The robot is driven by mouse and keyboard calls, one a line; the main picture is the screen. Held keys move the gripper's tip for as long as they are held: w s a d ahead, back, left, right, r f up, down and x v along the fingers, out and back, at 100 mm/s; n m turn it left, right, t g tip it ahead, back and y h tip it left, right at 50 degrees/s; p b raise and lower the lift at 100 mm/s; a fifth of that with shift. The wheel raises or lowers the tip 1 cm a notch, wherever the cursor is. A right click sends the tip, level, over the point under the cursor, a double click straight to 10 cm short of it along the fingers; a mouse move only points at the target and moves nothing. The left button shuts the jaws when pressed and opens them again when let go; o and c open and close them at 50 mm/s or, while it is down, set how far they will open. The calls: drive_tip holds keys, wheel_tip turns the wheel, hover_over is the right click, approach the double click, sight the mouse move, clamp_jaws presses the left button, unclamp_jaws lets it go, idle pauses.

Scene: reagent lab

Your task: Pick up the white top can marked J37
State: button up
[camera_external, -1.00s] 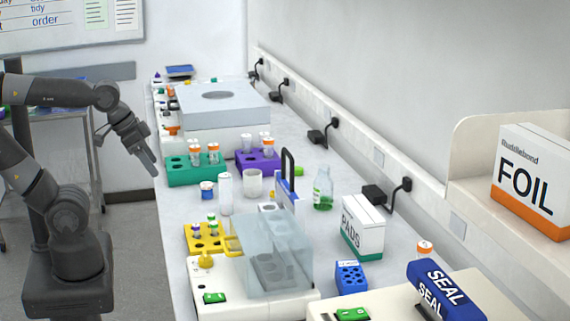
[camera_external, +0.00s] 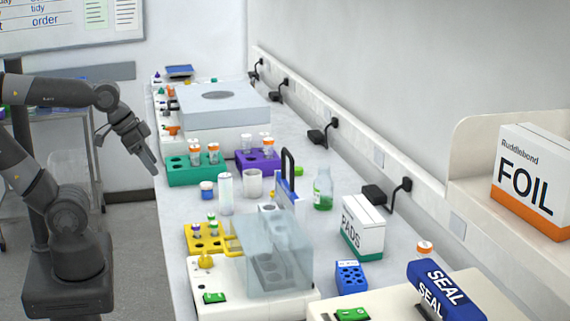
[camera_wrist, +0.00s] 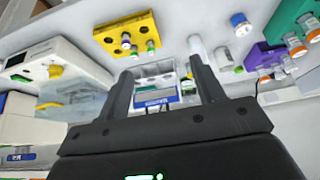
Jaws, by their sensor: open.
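No J37 mark is legible in either view, so I cannot tell which vessel carries it. A tall white cylinder (camera_external: 226,195) stands behind the rack, and shows beside my right finger in the wrist view (camera_wrist: 197,46). A small blue container with a pale top (camera_external: 207,188) stands left of the cylinder. My gripper (camera_external: 152,167) is open and empty, left of the bench edge, apart from all of these. Its spread fingers show in the wrist view (camera_wrist: 160,68).
A green rack (camera_external: 190,178) and a purple rack (camera_external: 258,165) hold orange-capped vials. A clear-covered device (camera_external: 215,280), a green bottle (camera_external: 323,188) and the PADS box (camera_external: 360,230) crowd the bench. The floor left of the bench is open.

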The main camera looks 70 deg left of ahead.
drive_tip(key=shift+w, duration=0.1)
drive_tip(key=n+g, duration=0.1)
approach(223, 175)
wheel_tip(223, 175, down, 2)
drive_tip(key=d, duration=0.1)
drive_tip(key=shift+y, duration=0.3)
drive_tip(key=x, duration=1.1)
drive_tip(key=shift+w+a+r, duration=0.1)
drive_tip(key=shift+w+a, duration=0.05)
drive_tip(key=shift+w, duration=0.2)
drive_tip(key=shift+c, duration=0.2)
drive_tip(key=c, duration=1.1)
